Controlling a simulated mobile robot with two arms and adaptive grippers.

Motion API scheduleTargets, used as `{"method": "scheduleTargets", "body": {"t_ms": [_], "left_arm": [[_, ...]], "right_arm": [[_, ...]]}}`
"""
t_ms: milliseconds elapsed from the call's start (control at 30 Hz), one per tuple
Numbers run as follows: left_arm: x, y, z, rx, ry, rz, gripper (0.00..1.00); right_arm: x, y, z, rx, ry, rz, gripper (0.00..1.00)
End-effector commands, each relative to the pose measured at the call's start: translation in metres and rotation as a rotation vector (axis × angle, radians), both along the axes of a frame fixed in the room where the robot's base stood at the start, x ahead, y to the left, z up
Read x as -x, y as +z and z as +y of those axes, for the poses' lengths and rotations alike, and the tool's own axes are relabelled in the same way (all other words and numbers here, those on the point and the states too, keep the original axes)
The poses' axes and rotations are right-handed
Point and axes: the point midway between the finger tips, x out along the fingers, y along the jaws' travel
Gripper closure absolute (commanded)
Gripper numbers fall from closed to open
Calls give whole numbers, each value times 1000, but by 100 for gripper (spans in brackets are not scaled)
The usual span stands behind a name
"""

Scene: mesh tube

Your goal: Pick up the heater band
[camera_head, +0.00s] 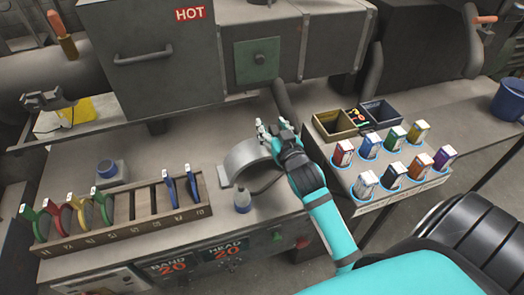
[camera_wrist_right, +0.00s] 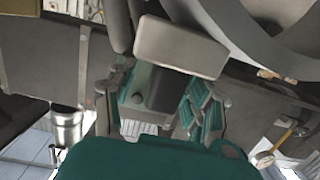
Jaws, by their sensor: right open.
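The heater band appears to be the grey curved band (camera_head: 246,158), standing as an arch on the bench near its middle. My right gripper (camera_head: 270,130) is open at the band's upper right side, with its fingers close to the rim. I cannot tell whether they touch it. In the right wrist view, a large grey curved band (camera_wrist_right: 268,45) fills the upper right. My right gripper (camera_wrist_right: 168,95) shows below and left of it, with green pads. A pale block (camera_wrist_right: 180,46) lies across the finger area; I cannot tell what it belongs to. My left gripper is not in view.
A slotted rack (camera_head: 125,220) with coloured rings stands left of the band. A small bottle (camera_head: 242,200) stands just in front of the band. Several coloured boxes sit in a holder (camera_head: 345,185) to the right. The machine with a HOT sign (camera_head: 165,60) rises behind.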

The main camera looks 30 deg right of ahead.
Motion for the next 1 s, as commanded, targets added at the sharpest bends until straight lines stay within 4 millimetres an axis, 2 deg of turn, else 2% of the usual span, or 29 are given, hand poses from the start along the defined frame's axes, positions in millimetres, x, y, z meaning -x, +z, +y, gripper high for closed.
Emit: {"method": "scheduleTargets", "body": {"t_ms": [133, 400, 800, 1000], "left_arm": [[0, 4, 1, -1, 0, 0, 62], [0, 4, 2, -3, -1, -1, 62], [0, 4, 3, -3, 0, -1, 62], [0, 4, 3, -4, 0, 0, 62]], "right_arm": [[-16, -1, -4, -1, 0, -1, 50], [-19, -3, -4, -1, 0, -1, 50], [-19, -3, -4, -1, 0, 0, 100], [-19, -3, -4, -1, 0, 0, 100]]}}
